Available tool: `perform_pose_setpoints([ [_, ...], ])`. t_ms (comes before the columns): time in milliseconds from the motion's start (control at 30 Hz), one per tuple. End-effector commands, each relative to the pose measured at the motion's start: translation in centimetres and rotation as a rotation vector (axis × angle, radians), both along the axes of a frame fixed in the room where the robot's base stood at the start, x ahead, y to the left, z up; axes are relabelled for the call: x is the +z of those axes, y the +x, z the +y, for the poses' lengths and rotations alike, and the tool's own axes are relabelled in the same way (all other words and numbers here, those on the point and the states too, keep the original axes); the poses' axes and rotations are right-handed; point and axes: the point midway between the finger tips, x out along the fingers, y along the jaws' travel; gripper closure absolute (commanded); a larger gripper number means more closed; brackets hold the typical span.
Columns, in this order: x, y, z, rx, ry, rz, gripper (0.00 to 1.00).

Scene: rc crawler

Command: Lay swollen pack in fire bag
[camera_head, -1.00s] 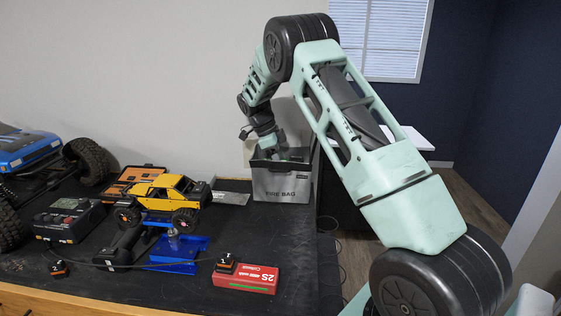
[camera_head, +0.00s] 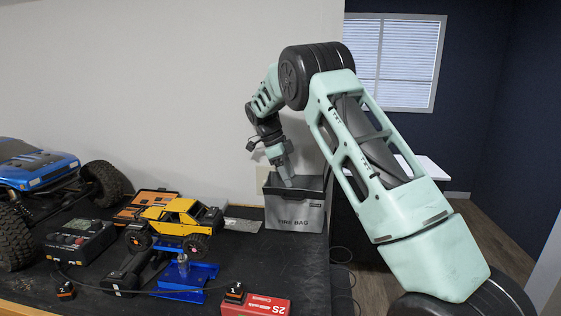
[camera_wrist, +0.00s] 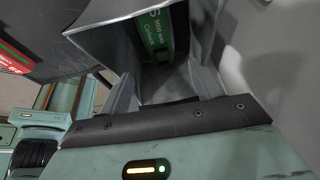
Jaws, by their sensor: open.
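The grey fire bag (camera_head: 296,214) stands upright and open-topped at the back right end of the bench. In the wrist view its grey wall (camera_wrist: 95,40) surrounds a pack (camera_wrist: 158,32) with a green and dark label, lying inside the bag. I cannot tell from here whether that pack is swollen. My gripper (camera_head: 288,184) points down at the bag's mouth. In the wrist view my gripper (camera_wrist: 163,78) is open, its two fingers apart with nothing between them, short of the pack.
A red 2S pack (camera_head: 264,304) lies at the front of the bench, with a small black block (camera_head: 234,293) by it. A yellow crawler (camera_head: 176,220), a blue stand (camera_head: 188,281), a charger (camera_head: 78,241) and a blue truck (camera_head: 38,170) fill the left.

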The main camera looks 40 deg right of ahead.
Motion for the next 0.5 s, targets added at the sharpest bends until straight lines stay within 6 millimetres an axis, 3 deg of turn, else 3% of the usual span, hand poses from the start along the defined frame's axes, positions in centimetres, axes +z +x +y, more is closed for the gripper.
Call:
perform_pose_setpoints([
  [300, 5.3, 1.8, 1.5, 0.0, -0.002, -0.003, 0.36],
  [500, 6.6, 2.1, 1.8, -0.001, 0.0, -0.001, 0.36],
])
